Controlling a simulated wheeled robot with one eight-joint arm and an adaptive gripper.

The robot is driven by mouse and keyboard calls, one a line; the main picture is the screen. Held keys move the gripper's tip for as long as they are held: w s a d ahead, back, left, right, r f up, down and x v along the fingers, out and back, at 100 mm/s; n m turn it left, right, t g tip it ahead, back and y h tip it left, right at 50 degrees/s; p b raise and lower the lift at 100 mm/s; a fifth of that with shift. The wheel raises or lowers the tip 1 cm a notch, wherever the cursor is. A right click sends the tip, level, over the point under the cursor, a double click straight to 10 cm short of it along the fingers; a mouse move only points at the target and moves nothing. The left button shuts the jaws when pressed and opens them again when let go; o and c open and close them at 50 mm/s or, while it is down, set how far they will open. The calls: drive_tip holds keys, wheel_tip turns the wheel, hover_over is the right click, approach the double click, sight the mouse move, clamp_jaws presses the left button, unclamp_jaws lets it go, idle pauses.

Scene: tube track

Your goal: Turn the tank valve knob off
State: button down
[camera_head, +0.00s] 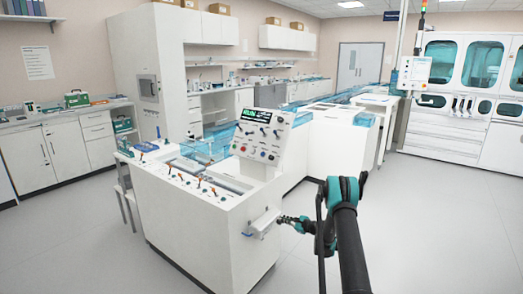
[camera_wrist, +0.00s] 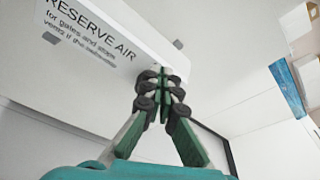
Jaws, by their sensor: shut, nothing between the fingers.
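My gripper (camera_head: 283,219) reaches from the lower right toward a white box-like fitting (camera_head: 262,222) on the side of the white console. In the wrist view its fingers (camera_wrist: 162,76) are together and empty. They are close to the lower edge of a white panel labelled "RESERVE AIR" (camera_wrist: 92,28); I cannot tell if they touch it.
The console (camera_head: 200,235) has a sloped control panel (camera_head: 262,135) with a green display and several orange-handled switches on top. Cabinets (camera_head: 65,150) line the left wall. Open floor (camera_head: 430,220) lies to the right. A blue strip (camera_wrist: 287,88) shows at right in the wrist view.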

drive_tip(key=shift+f, duration=0.2)
idle(0.3)
drive_tip(key=shift+s+a+f, duration=0.3)
drive_tip(key=shift+s, duration=0.2)
drive_tip(key=shift+s+a+f, duration=0.15)
drive_tip(key=shift+s+f, duration=0.1)
drive_tip(key=shift+f, duration=0.05)
idle(0.7)
drive_tip(key=shift+a, duration=0.1)
drive_tip(key=shift+s+a+r, duration=0.1)
drive_tip(key=shift+s+r, duration=0.15)
drive_tip(key=v, duration=0.3)
drive_tip(key=f+v, duration=0.1)
drive_tip(key=v, duration=0.1)
drive_tip(key=shift+s+d, duration=0.15)
drive_tip(key=shift+d, duration=0.4)
